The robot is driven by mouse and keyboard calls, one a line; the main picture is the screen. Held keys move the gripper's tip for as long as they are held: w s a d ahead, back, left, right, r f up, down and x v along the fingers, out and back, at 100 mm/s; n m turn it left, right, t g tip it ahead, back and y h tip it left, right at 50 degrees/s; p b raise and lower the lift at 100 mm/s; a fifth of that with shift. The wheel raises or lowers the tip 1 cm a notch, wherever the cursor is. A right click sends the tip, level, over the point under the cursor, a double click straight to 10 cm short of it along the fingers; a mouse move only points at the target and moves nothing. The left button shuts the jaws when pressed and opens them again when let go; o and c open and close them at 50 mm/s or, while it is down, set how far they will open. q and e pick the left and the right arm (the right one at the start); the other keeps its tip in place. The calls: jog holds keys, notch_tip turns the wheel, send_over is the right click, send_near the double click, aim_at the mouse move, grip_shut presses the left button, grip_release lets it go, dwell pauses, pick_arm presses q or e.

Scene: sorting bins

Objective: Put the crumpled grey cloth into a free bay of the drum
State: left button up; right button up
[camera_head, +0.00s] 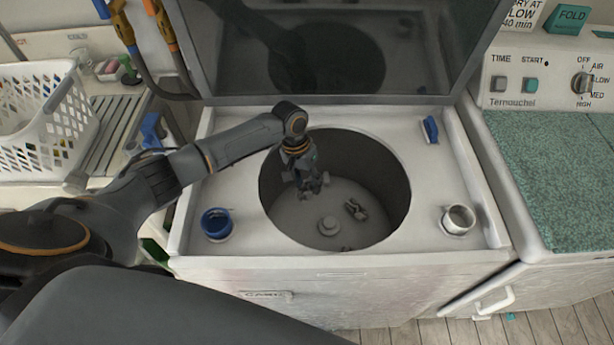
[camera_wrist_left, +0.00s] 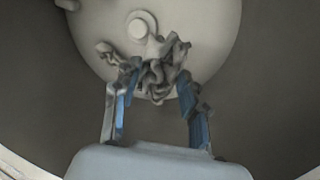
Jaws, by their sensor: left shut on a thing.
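The crumpled grey cloth (camera_wrist_left: 160,76) is between my left gripper's blue-padded fingers in the left wrist view. My left gripper (camera_head: 312,190) hangs inside the round drum opening in the head view, left of its middle, shut on the cloth. The cloth is hard to separate from the dark fingers in the head view. The drum (camera_head: 385,180) is open from above, with a pale round hub (camera_head: 328,225) on its floor. The hub also shows beyond the cloth in the left wrist view (camera_wrist_left: 140,27). Bay dividers are not clear. My right gripper is out of view.
A small grey lump (camera_head: 356,209) lies on the drum floor right of the hub. The raised lid (camera_head: 235,60) stands behind the opening. A white basket (camera_head: 70,125) stands at left.

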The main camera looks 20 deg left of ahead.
pick_arm(q)
jog(key=a+b+x, duration=0.1)
jog(key=b+x, duration=0.2)
jog(key=x, duration=0.4)
jog(key=shift+a+f+b, duration=0.25)
jog(key=shift+f+b, duration=0.05)
jog(key=o, duration=1.1)
jog(key=shift+o, duration=0.2)
jog(key=v, duration=1.2)
